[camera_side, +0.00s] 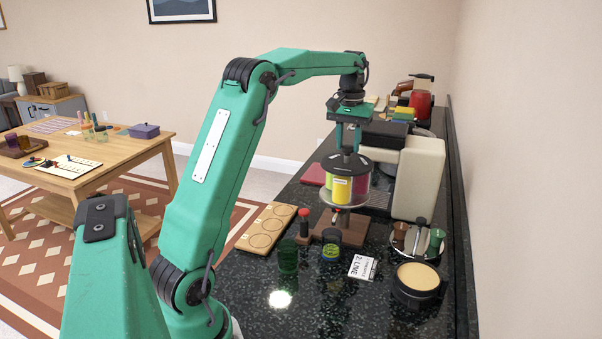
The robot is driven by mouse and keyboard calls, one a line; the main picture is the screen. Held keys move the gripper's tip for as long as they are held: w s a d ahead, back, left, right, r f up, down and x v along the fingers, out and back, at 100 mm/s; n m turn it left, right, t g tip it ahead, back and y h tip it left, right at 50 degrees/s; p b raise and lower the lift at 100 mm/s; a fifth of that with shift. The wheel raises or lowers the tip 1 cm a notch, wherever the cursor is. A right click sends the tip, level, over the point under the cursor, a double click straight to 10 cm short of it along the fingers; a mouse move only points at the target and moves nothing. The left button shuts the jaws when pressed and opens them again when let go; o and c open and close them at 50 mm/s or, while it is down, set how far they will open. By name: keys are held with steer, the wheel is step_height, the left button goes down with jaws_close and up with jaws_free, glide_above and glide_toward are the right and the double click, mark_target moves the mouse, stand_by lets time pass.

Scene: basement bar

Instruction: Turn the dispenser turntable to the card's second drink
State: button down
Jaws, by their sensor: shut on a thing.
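The dispenser turntable (347,163) stands on the counter, with a black round top over coloured canisters. A yellow canister (341,190) faces the camera, a lime-green one (328,181) is at its left and a dark red one (361,184) at its right. The far side is hidden. My gripper (347,144) points down over the turntable and is shut on its top knob, which the fingers mostly hide. The white card (362,267) lies on the counter in front; "2 LIME" is readable, the other line is too small to read surely.
A wooden stand (353,231) is under the dispenser. A green glass (288,256), a small jar (331,246) and a round tan-topped tub (418,277) stand nearby. A wooden board with round recesses (266,228) lies left. A cream machine (417,178) stands close at right.

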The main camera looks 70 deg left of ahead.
steer(key=shift+n, duration=0.5)
steer(key=n, duration=1)
steer(key=shift+r+n, duration=0.1)
steer(key=shift+n, duration=0.3)
steer(key=n, duration=0.6)
steer(key=shift+a, duration=0.1)
steer(key=n, duration=0.6)
steer(key=c, duration=1)
jaws_free()
